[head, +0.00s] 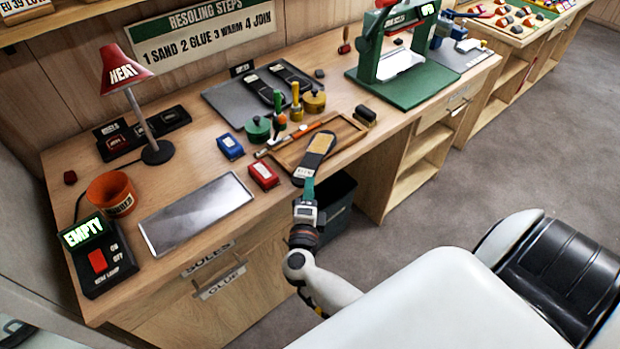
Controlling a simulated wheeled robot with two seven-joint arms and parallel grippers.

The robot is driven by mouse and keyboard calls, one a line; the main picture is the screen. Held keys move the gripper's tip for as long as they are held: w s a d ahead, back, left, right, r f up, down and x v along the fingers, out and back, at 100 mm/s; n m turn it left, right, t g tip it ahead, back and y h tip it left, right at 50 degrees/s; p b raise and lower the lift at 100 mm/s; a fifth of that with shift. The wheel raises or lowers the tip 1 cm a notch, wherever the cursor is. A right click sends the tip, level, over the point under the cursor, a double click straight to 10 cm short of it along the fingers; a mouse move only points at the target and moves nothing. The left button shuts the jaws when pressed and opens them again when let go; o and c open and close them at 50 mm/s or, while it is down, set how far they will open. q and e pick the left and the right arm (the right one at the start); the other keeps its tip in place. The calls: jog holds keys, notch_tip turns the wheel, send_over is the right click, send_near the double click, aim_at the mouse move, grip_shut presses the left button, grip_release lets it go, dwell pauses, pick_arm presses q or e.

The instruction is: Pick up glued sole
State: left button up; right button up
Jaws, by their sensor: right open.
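A sole (320,144) with a tan patch at its far end and a dark grey near end lies at a slant over the wooden tray (350,121) on the bench. My right gripper (308,184) is at the bench's front edge, by the near end of the sole. It is open, and its teal finger overlaps that end in the picture. I cannot tell whether it touches the sole or has it between its fingers. Two more dark soles (291,76) lie on the grey mat (225,99) at the back. My left gripper is out of view.
A red box (263,176), a blue box (230,146) and a glue pot (257,129) stand left of the tray. A metal plate (195,213), a heat lamp (125,75) and an "EMPTY" switch box (98,256) are farther left. A green press (403,85) stands at the right.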

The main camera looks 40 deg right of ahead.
jog(key=shift+w+d, duration=0.35)
jog(key=shift+w, duration=0.1)
jog(key=shift+c, duration=0.3)
grip_shut()
jog(key=shift+r, duration=0.1)
jog(key=s+a+r+p, duration=0.7)
jog(key=s+a, duration=0.2)
jog(key=s, duration=0.1)
jog(key=shift+s+r+p, duration=0.2)
jog(key=shift+s+p, duration=0.15)
jog(key=shift+p, duration=0.05)
dwell(0.5)
